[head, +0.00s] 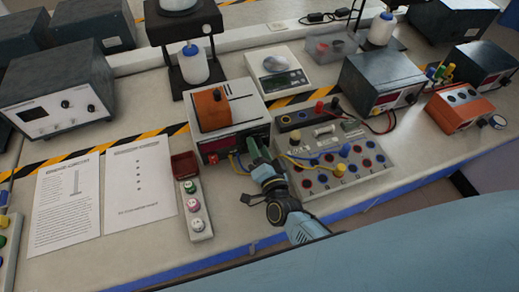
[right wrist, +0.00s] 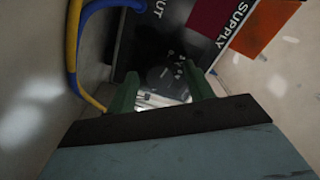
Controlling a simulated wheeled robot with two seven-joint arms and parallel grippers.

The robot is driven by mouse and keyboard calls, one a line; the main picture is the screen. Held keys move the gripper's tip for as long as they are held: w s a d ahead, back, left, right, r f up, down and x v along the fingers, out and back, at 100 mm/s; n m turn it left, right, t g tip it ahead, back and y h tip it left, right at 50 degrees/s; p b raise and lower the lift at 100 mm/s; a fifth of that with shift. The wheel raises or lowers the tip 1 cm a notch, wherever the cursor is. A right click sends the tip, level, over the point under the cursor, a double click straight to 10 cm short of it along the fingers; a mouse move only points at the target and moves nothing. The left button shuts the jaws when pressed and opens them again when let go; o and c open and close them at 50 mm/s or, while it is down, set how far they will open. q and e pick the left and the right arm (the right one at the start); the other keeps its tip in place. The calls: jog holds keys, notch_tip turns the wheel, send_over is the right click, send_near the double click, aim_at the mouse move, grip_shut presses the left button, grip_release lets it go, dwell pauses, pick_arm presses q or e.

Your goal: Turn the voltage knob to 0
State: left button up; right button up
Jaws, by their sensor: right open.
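The power supply (head: 252,112) is a pale box with a dark front and a red display, at the middle of the bench. My right gripper (head: 257,152) is at the right part of that front, its green fingers open. In the right wrist view its fingers (right wrist: 162,92) stand apart before the dark front panel (right wrist: 185,45). A dark round shape with pale marks around it, seemingly the voltage knob (right wrist: 157,76), lies between and beyond the fingertips; contact cannot be told. In the head view my gripper hides the knob. Its setting is not readable. My left gripper is not in view.
A terminal board (head: 335,165) stands close on the right. A button box (head: 196,215) and printed sheets (head: 140,185) lie left.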

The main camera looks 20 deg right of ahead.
jog(key=shift+s, duration=0.1)
jog(key=s, duration=1.3)
jog(key=shift+s+d, duration=0.1)
jog(key=shift+d, duration=0.15)
